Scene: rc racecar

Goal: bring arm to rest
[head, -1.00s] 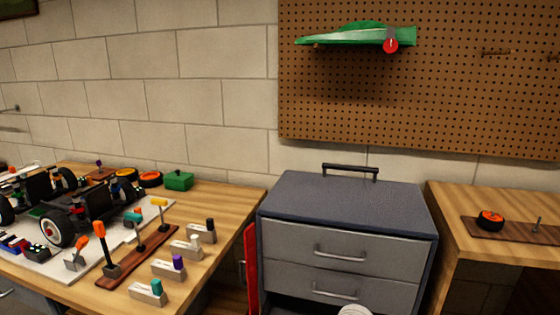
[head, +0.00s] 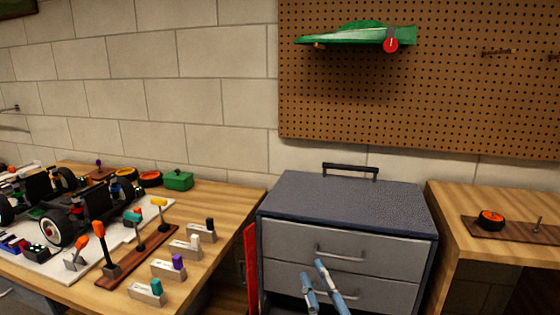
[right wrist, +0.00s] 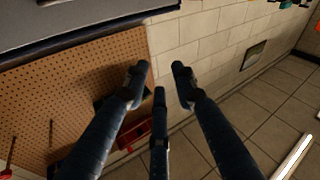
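My right gripper (head: 314,271) shows at the bottom of the head view, in front of the drawers of the grey cabinet (head: 340,190). Its blue-grey fingers point up and stand apart. In the right wrist view the fingers of the right gripper (right wrist: 159,78) are spread with nothing between them. My left arm and gripper are not in view.
A wooden bench (head: 225,205) at left carries the car chassis (head: 85,205), several tools in a rack (head: 140,262) and small labelled blocks. A right bench (head: 450,220) holds an orange-hubbed wheel (head: 490,219). A green car body (head: 355,36) hangs on the pegboard (head: 440,100).

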